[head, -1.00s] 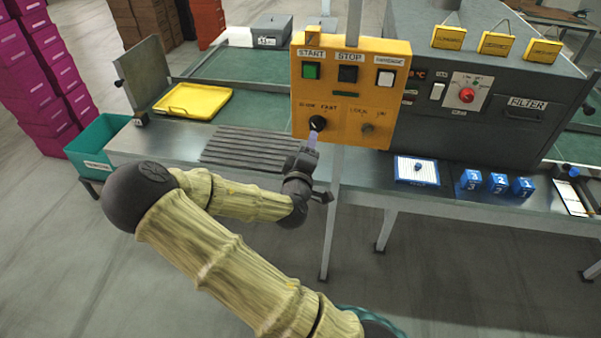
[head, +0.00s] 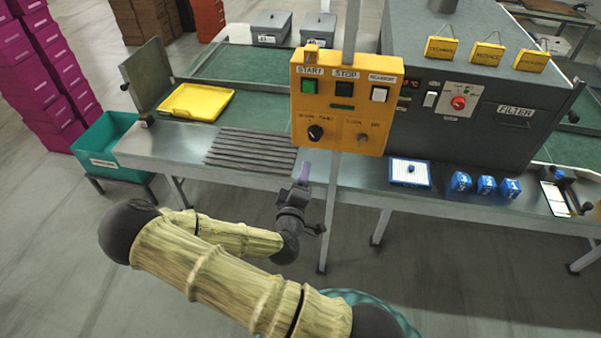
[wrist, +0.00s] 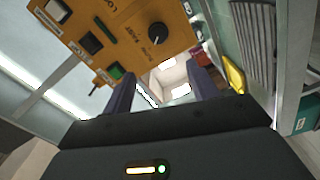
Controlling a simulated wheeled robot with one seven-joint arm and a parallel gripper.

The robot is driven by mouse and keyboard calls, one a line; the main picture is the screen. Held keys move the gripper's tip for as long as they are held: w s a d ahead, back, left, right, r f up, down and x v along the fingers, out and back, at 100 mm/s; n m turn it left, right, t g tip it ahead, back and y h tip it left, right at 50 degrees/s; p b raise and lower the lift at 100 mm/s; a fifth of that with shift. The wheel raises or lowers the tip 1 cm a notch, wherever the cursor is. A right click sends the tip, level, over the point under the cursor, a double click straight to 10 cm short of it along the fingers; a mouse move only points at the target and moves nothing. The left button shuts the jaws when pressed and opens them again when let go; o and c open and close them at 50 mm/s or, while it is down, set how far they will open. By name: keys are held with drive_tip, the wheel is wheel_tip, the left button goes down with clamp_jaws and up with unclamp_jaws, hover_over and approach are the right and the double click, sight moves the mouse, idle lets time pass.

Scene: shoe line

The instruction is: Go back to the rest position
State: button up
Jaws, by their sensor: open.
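My gripper (head: 304,172) is in front of the table edge in the head view, below the yellow control panel (head: 338,100) and apart from it. In the wrist view its two purple fingers (wrist: 162,92) stand apart with nothing between them. The panel carries a green start button (head: 309,87), a black stop button (head: 344,89), a white button (head: 379,94) and a black knob (head: 315,132). The knob also shows in the wrist view (wrist: 158,33), beyond the fingertips. My arm is bent low in front of the table.
A dark machine (head: 510,90) stands at right. A teal bin (head: 110,150) is at left. The floor in front is clear.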

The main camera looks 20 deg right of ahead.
drive_tip(key=shift+s+a+p, duration=0.15)
drive_tip(key=shift+s+p, duration=0.15)
drive_tip(key=shift+s, duration=0.05)
idle(0.4)
drive_tip(key=s+a+f+m+g+y, duration=0.3)
drive_tip(key=s+f+m+g+y, duration=0.25)
drive_tip(key=m+g, duration=0.35)
drive_tip(key=s+a+r+g+y, duration=0.1)
drive_tip(key=s+a+r+y, duration=0.1)
drive_tip(key=s+r, duration=0.2)
drive_tip(key=s+a+r+n+g+y, duration=0.1)
drive_tip(key=s+a+r+g+y, duration=0.1)
drive_tip(key=r, duration=0.8)
drive_tip(key=shift+s+a+n, duration=0.3)
drive_tip(key=shift+s, duration=0.6)
drive_tip(key=shift+d+y, duration=0.1)
drive_tip(key=shift+y, duration=0.15)
